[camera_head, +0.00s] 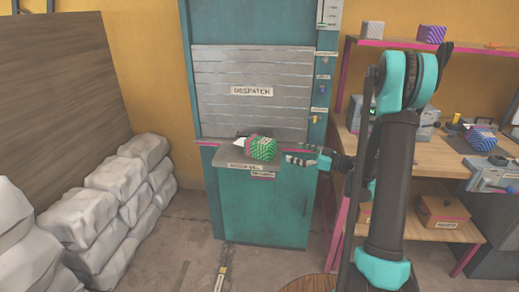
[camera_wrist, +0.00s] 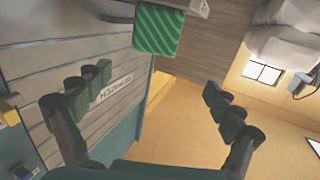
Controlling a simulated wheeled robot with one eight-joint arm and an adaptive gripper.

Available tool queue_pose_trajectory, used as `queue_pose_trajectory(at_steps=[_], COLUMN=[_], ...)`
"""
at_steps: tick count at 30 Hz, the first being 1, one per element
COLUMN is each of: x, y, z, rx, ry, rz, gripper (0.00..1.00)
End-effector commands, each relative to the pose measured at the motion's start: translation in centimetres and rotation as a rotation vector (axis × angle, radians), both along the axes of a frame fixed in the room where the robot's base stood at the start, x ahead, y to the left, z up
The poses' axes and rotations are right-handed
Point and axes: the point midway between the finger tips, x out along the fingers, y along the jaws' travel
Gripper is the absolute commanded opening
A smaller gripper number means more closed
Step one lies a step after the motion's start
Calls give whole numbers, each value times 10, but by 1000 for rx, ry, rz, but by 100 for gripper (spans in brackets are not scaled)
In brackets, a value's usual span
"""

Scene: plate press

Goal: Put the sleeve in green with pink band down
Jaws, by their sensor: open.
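The green striped sleeve (camera_head: 263,148) lies on the grey ledge (camera_head: 222,159) in front of the dispatch shutter, with a little pink at its edge in the head view. In the wrist view the sleeve (camera_wrist: 158,31) shows at the top, its green striped face towards me, beyond the fingertips. My gripper (camera_head: 309,159) is just right of the sleeve in the head view, apart from it. In the wrist view my gripper (camera_wrist: 158,82) has its fingers spread wide with nothing between them. The sleeve's underside is hidden.
The closed shutter (camera_head: 250,75) stands behind the ledge in a teal frame. Pale sacks (camera_head: 120,178) are stacked at the left. A bench (camera_head: 450,150) on the right holds a purple striped item (camera_head: 482,137) and a vise-like device (camera_head: 492,178). The floor before the cabinet is mostly open.

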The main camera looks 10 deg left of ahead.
Motion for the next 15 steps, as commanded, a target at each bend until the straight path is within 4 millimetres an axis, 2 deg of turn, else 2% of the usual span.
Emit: queue_pose_trajectory(at_steps=[5, 15], x=[7, 33], y=[6, 66], z=[1, 1], rx=[16, 16], ry=[-32, -30], rz=[1, 4], gripper=[93, 93])
